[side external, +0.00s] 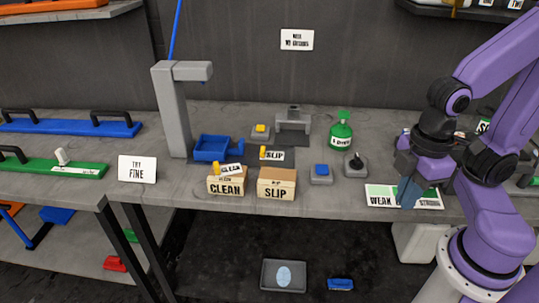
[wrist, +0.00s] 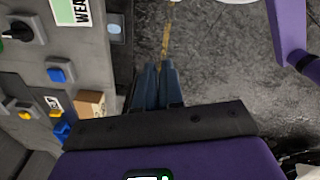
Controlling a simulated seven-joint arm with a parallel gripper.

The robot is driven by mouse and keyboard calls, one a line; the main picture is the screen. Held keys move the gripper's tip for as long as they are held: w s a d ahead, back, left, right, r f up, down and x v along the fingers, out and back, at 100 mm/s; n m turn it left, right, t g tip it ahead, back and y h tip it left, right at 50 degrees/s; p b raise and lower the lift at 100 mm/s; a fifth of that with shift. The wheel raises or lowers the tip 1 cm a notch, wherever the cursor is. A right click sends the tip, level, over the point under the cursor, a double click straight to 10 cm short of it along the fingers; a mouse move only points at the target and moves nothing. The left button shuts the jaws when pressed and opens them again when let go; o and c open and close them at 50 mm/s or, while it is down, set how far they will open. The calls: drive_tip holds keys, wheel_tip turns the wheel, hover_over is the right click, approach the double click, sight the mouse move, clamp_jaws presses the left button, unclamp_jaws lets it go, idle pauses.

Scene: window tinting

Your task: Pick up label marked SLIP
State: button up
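A white label marked SLIP (side external: 273,155) lies on a dark pad at the middle of the bench, with a small yellow piece at its left end. A cardboard box marked SLIP (side external: 276,192) stands in front of it at the bench's front edge. A white label also shows in the wrist view (wrist: 53,102), its text too small to read. My gripper (side external: 406,200) is at the right, by the WEAK/STRONG card (side external: 379,197), well away from the label. In the wrist view its blue fingers (wrist: 157,66) are together with nothing between them.
A CLEAN box (side external: 226,187) stands left of the SLIP box. A blue tray (side external: 212,149), a grey post (side external: 173,110), a green bottle (side external: 341,133) and a blue button (side external: 321,171) are around the label. A partly hidden label (side external: 484,126) is behind my arm.

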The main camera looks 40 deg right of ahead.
drive_tip(key=o, duration=1)
